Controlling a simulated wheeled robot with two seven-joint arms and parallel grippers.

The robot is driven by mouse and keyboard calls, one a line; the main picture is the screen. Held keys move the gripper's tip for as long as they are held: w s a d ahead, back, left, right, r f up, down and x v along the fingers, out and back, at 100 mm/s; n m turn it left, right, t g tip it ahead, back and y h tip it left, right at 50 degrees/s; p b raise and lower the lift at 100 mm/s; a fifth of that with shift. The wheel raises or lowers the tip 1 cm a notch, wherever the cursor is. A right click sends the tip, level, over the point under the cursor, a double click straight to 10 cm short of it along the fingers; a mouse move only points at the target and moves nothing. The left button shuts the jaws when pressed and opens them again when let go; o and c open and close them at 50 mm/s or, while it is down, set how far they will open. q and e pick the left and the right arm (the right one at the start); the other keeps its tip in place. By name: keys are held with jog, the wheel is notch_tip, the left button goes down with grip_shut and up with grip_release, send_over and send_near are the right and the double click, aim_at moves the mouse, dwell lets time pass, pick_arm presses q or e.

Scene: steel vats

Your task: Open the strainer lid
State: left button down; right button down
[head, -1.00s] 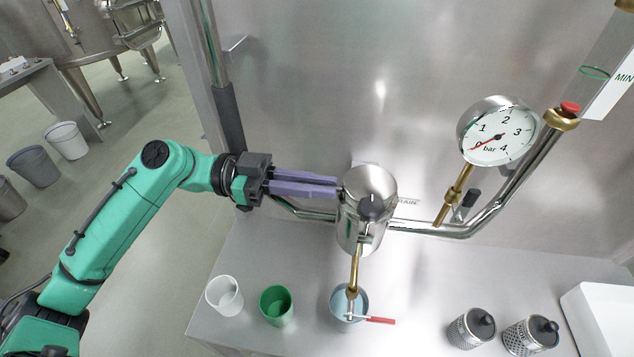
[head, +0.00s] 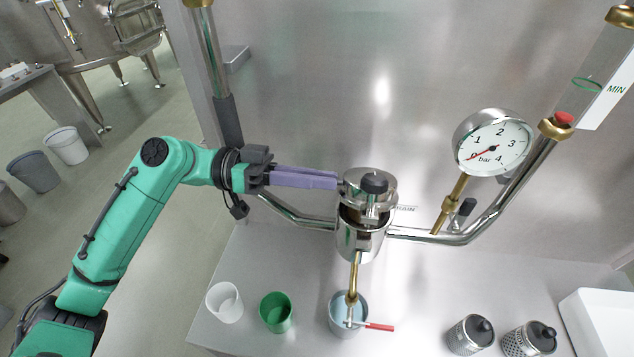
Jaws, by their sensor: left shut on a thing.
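The steel strainer (head: 352,241) is a round pot on the pipe against the steel wall. Its lid (head: 352,180), with a black knob (head: 375,183) on top, sits raised above the pot. A gap with a dark brownish inside shows between lid and rim. My left gripper (head: 337,182) reaches in from the left. Its purple fingers are shut at the lid's left edge; the exact part gripped is too small to tell. My right gripper is not in view.
A brass drain with a red-handled valve (head: 380,327) hangs over a blue bucket (head: 338,323). White (head: 224,303) and green (head: 276,312) cups stand left. A gauge (head: 492,147) reads near 0. Perforated baskets (head: 471,335) and a white box (head: 603,322) stand right.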

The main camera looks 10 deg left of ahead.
pick_arm(q)
jog(key=shift+w+r+n+p, duration=0.2)
jog(key=shift+w+r+n, duration=0.15)
jog(key=shift+n, duration=0.35)
jog(key=shift+w+r+n+p, duration=0.2)
jog(key=shift+w+r+n, duration=0.15)
jog(key=shift+n, duration=0.35)
